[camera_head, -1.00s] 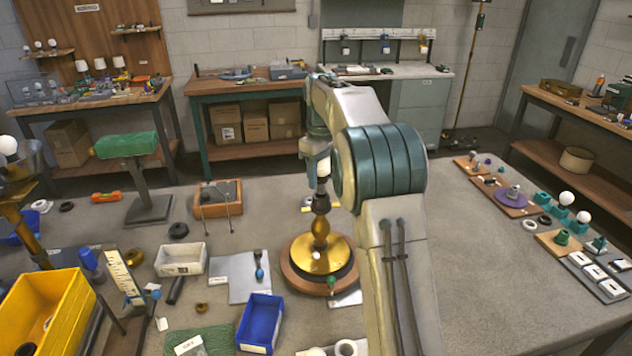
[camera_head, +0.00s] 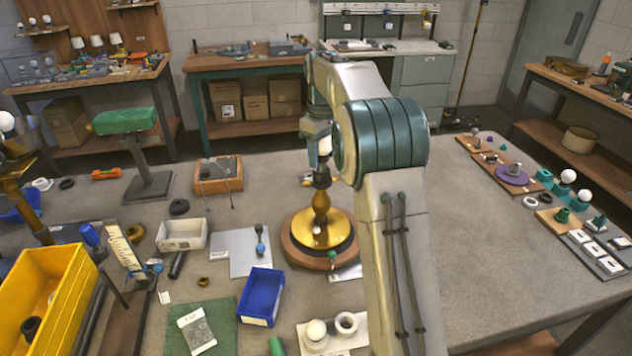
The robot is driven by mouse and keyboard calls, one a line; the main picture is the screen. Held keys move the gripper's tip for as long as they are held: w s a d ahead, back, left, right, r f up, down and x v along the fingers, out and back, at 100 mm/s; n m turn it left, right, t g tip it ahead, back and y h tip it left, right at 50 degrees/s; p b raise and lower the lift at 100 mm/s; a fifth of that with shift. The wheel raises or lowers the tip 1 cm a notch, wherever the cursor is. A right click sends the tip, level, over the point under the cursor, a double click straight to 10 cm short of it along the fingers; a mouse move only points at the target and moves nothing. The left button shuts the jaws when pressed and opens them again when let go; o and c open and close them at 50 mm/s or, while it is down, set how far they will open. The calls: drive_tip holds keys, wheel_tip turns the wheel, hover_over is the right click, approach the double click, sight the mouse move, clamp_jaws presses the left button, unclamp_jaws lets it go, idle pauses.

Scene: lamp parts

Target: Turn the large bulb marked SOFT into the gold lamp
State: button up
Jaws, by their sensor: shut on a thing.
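The gold lamp (camera_head: 321,214) stands upright on a round wooden base, with a dark socket (camera_head: 321,177) at its top. My gripper (camera_head: 323,150) is directly above the socket, pointing down. It is shut on a white bulb (camera_head: 325,145), of which only a small part shows. The bulb's lower end is at the socket's top; I cannot tell how deep it sits. The SOFT marking cannot be read from here. My arm covers the area right of the lamp.
A blue bin (camera_head: 261,297), a grey mat (camera_head: 235,262) and a white tray (camera_head: 182,235) lie left of the lamp. A white holder (camera_head: 346,338) with a round white bulb stands in front. Boards with parts (camera_head: 511,172) line the right side. The table between is mostly clear.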

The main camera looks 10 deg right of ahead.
sight(322, 162)
drive_tip(key=shift+f, duration=0.55)
drive_tip(key=shift+f, duration=0.6)
idle(1.4)
drive_tip(key=o, duration=0.3)
drive_tip(key=c, duration=0.3)
drive_tip(key=shift+s+f, duration=0.1)
drive_tip(key=shift+f, duration=0.2)
drive_tip(key=m+p, duration=0.1)
drive_tip(key=m, duration=0.2)
drive_tip(key=shift+r, duration=0.1)
drive_tip(key=m+p, duration=0.1)
drive_tip(key=m, duration=0.3)
drive_tip(key=shift+f, duration=0.2)
